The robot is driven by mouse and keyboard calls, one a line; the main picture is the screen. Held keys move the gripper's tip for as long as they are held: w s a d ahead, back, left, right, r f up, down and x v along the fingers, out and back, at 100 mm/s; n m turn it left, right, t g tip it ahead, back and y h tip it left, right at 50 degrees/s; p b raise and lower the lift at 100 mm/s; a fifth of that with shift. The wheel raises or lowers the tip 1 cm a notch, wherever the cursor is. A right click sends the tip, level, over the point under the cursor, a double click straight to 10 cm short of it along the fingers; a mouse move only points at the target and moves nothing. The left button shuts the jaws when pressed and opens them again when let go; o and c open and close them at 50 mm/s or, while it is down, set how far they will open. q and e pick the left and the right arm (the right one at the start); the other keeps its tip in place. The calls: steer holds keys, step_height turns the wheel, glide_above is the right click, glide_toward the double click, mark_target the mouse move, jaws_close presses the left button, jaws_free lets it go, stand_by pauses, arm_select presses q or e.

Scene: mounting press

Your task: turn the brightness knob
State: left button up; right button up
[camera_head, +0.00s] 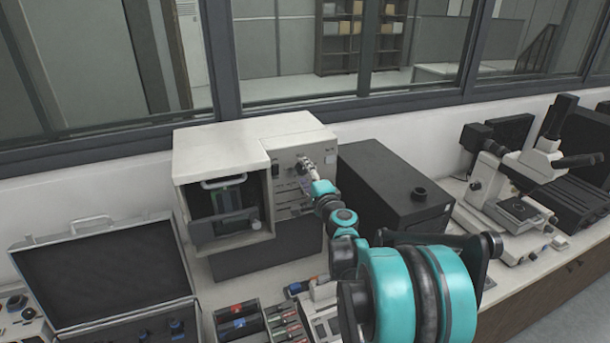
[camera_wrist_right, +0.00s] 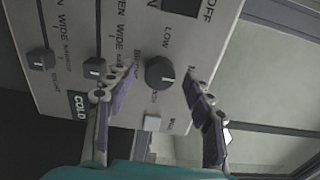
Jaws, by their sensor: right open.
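The control panel (camera_wrist_right: 135,25) fills much of the right wrist view. A round black knob (camera_wrist_right: 160,72) with a white pointer mark sits on it, with "LOW" printed beside it; the other lettering around it is partly hidden. My right gripper (camera_wrist_right: 156,76) is open, with one finger on each side of this knob. I cannot tell whether the fingers touch it. In the head view my right gripper (camera_head: 307,167) is at the front panel of the white machine (camera_head: 220,152), and its fingers hide the knob. My left gripper is not in view.
Several smaller square black knobs, one of them (camera_wrist_right: 41,63), and a pale button (camera_wrist_right: 152,123) are on the panel. A black box (camera_head: 395,185) stands right of the machine, a microscope (camera_head: 525,180) farther right. An open case (camera_head: 105,275) lies at front left.

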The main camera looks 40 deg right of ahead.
steer(key=shift+s, duration=0.1)
steer(key=v, duration=1.2)
